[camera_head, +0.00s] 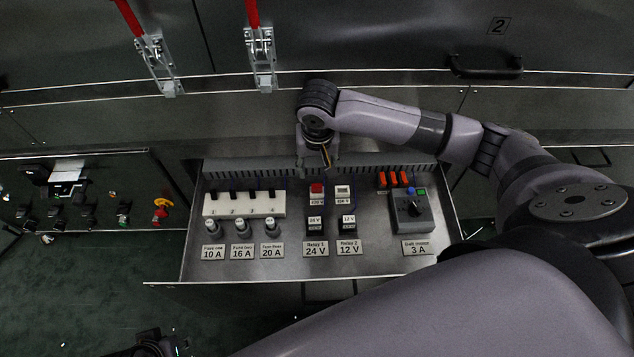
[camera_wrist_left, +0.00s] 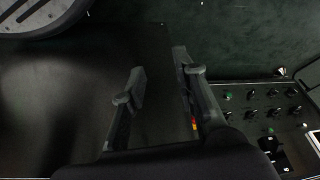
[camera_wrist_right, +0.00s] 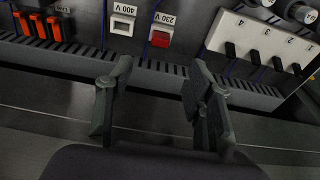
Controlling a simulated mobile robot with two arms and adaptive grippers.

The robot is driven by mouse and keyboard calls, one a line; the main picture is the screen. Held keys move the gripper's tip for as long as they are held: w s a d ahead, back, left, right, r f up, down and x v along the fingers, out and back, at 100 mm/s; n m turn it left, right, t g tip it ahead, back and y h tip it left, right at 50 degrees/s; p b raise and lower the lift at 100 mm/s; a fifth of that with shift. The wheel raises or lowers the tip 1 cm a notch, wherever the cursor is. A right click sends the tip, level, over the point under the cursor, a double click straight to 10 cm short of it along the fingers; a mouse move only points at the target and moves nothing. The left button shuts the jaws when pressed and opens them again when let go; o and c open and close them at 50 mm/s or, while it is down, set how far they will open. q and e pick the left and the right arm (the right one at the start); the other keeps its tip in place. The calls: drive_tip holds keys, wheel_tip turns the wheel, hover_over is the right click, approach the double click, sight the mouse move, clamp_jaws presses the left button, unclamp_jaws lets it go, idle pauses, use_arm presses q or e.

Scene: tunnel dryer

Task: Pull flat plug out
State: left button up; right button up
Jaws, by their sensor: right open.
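A white strip (camera_head: 244,204) numbered 1 to 4 lies in the open drawer; several black flat plugs (camera_head: 271,195) sit in it on blue cables. The strip also shows at the upper right of the right wrist view (camera_wrist_right: 262,42). Which part the task means by the flat plug is not marked. My right gripper (camera_head: 324,158) points down at the drawer's back edge, right of the strip. In the right wrist view its fingers (camera_wrist_right: 155,75) are apart and empty, below the red 230 V block (camera_wrist_right: 161,38). My left gripper (camera_wrist_left: 160,80) is open and empty, away from the drawer.
The drawer (camera_head: 285,262) also holds round fuses (camera_head: 241,228), relays (camera_head: 315,222), orange pieces (camera_head: 394,180) and a grey box with a dial (camera_head: 412,212). A slotted duct (camera_head: 360,168) runs along its back. A control panel (camera_head: 90,200) stands left. Red-handled clamps (camera_head: 260,60) hang above.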

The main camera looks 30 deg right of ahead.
drive_tip(key=b, duration=0.2)
hover_over(317, 185)
drive_tip(key=s, duration=0.1)
drive_tip(key=f, duration=0.5)
drive_tip(key=shift+a+f, duration=0.1)
drive_tip(key=shift+a, duration=0.15)
wheel_tip(317, 185, down, 3)
drive_tip(key=shift+w+d+b, duration=0.1)
drive_tip(key=shift+w+b, duration=0.05)
drive_tip(key=shift+b, duration=0.2)
drive_tip(key=shift+w+f+b, duration=0.2)
drive_tip(key=shift+f+b, duration=0.1)
drive_tip(key=shift+f, duration=0.7)
use_arm(q)
drive_tip(key=shift+w+d+r+t, duration=0.1)
drive_tip(key=shift+w+r+t, duration=0.25)
drive_tip(key=shift+r, duration=0.25)
drive_tip(key=shift+w+d+r+t, duration=0.1)
drive_tip(key=shift+w+r+t, duration=0.15)
drive_tip(key=shift+r, duration=0.35)
drive_tip(key=shift+w+d+r+t, duration=0.1)
drive_tip(key=shift+w+r+t, duration=0.15)
drive_tip(key=shift+r+t, duration=0.25)
use_arm(e)
drive_tip(key=shift+d+f, duration=0.1)
drive_tip(key=shift+f, duration=0.45)
use_arm(q)
drive_tip(key=shift+r, duration=0.1)
use_arm(e)
drive_tip(key=shift+c, duration=0.2)
